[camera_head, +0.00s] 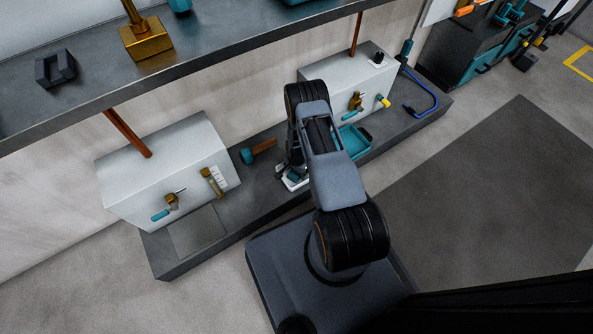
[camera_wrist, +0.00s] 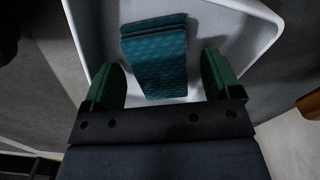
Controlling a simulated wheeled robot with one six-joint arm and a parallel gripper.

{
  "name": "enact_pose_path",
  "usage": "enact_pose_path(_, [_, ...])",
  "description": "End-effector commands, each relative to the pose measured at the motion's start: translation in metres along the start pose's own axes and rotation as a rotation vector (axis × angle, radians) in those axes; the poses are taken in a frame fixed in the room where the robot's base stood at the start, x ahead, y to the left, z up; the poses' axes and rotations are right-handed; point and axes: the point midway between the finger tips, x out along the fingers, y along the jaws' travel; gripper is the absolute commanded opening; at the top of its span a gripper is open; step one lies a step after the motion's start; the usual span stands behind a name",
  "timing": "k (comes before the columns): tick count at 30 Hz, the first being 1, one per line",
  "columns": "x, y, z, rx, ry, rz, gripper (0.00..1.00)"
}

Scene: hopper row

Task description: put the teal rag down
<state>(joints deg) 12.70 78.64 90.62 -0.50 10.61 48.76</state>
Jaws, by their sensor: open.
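The teal rag (camera_wrist: 156,62) is folded and lies in a white tray (camera_wrist: 262,22) in the wrist view. My gripper (camera_wrist: 163,80) is open, its two green fingers apart on either side of the rag's near part. Neither finger clearly presses on it. In the head view my gripper (camera_head: 289,172) is low over the grey bench, at the white tray (camera_head: 294,184), and my arm hides much of this spot.
Pale boxes stand on the grey bench (camera_head: 180,262) to the left (camera_head: 150,185) and right (camera_head: 335,85). A teal-headed mallet (camera_head: 258,152) lies left of my gripper, a teal tray (camera_head: 365,152) to the right. A dark shelf (camera_head: 200,55) runs above.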

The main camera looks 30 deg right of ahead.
Motion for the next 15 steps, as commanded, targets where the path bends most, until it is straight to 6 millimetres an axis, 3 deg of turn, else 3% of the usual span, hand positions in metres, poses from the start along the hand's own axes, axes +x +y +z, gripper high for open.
enact_pose_path(8, [-0.004, 0.0, 0.0, 0.0, 0.0, 0.0, 0.83])
enact_pose_path(15, [-0.043, -0.001, 0.0, 0.0, 0.001, -0.001, 0.83])
